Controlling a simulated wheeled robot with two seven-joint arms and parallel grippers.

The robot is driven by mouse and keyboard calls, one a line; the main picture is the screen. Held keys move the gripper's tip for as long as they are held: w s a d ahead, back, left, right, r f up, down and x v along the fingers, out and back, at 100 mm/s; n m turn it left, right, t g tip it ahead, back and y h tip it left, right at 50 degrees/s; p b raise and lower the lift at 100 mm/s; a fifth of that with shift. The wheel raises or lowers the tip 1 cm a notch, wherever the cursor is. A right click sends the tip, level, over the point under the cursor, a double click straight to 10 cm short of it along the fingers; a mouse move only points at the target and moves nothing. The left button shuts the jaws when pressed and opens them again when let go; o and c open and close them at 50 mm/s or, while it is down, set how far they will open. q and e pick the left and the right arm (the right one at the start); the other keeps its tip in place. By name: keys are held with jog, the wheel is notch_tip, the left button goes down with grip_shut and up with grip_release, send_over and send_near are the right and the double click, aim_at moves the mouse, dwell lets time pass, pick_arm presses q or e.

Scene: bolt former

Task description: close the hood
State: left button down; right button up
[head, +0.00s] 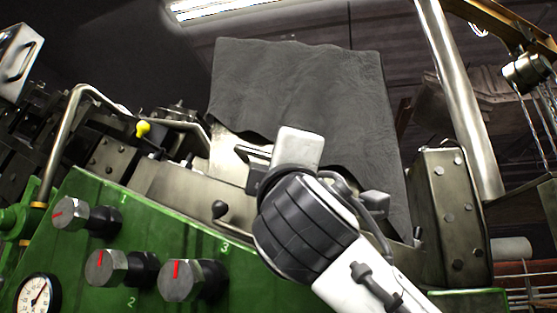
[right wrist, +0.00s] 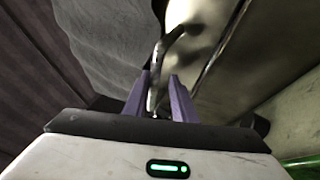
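A large dark grey wrinkled panel (head: 300,90), which looks like the raised hood, stands up behind the green machine. Its lower part is partly hidden by my right arm. My right gripper (right wrist: 157,82) is in front of the panel's lower part. Its purple fingers are close together on either side of a curved metal handle (right wrist: 160,55) and appear shut on it. In the head view the fingertips are hard to make out behind the wrist. The grey panel also shows at left in the right wrist view (right wrist: 105,40). My left gripper is not in view.
The green front (head: 150,225) carries several red-marked knobs (head: 178,280) and a pressure gauge (head: 38,293). A thick steel post (head: 462,95) and bolted block (head: 452,205) stand close at right.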

jog(key=shift+s, duration=0.1)
jog(key=b+v, duration=0.1)
jog(key=v, duration=0.9)
dwell(0.6)
